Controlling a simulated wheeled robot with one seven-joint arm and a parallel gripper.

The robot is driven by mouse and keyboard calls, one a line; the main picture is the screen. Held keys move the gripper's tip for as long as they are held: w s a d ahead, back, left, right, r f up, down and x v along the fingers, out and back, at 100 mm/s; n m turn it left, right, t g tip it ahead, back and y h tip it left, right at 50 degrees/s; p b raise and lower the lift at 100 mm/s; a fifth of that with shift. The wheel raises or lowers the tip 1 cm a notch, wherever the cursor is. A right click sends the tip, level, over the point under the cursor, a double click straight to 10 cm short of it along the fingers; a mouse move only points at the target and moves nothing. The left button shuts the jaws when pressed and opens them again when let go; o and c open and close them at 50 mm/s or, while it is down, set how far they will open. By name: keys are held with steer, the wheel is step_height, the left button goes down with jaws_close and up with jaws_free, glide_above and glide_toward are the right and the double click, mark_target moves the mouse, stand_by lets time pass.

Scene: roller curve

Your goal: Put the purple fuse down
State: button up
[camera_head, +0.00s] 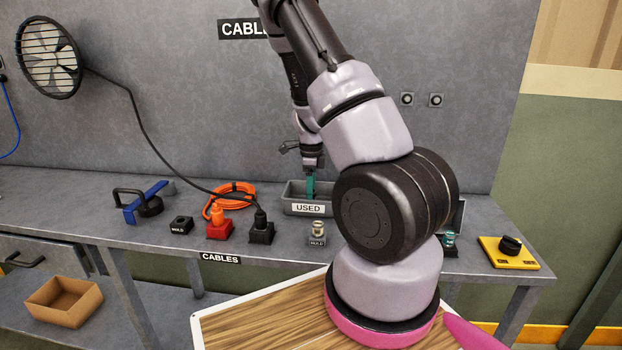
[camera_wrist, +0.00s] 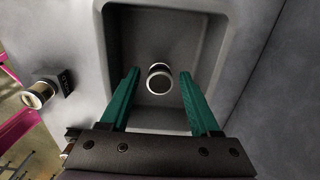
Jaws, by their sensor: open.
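My gripper (camera_head: 311,188) is over the grey bin labelled USED (camera_head: 308,209), with its green fingers pointing down into it. In the wrist view my gripper (camera_wrist: 159,73) is open, its two fingers apart. A short fuse (camera_wrist: 159,79) with a pale end and dark body is inside the bin (camera_wrist: 108,60), between the fingers, with a gap on each side. No purple shows on it, so I cannot confirm its colour. In the head view this fuse is hidden by the bin wall and gripper.
Another fuse (camera_head: 318,228) stands in a grey holder (camera_head: 317,241) in front of the bin. Black (camera_head: 261,234) and red (camera_head: 219,230) plug blocks are to its left. A coiled orange cable (camera_head: 234,195) lies behind them. A yellow switch plate (camera_head: 509,253) is at the right.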

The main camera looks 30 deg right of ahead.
step_height(320, 180, up, 12)
steer(key=s+a+r+n+t+y, duration=0.2)
steer(key=s+a+r+n, duration=0.25)
steer(key=r, duration=0.35)
steer(key=s+a+r+n+t+y, duration=0.1)
steer(key=s+a+r+n, duration=0.25)
steer(key=r+n, duration=0.35)
steer(key=s+a+r+n+t+h, duration=0.1)
steer(key=s+a+r+n+t, duration=0.3)
steer(key=s+r+n, duration=0.5)
steer(key=s+a, duration=0.2)
steer(key=s, duration=0.1)
steer(key=shift+s+r, duration=0.15)
steer(key=shift+r, duration=0.2)
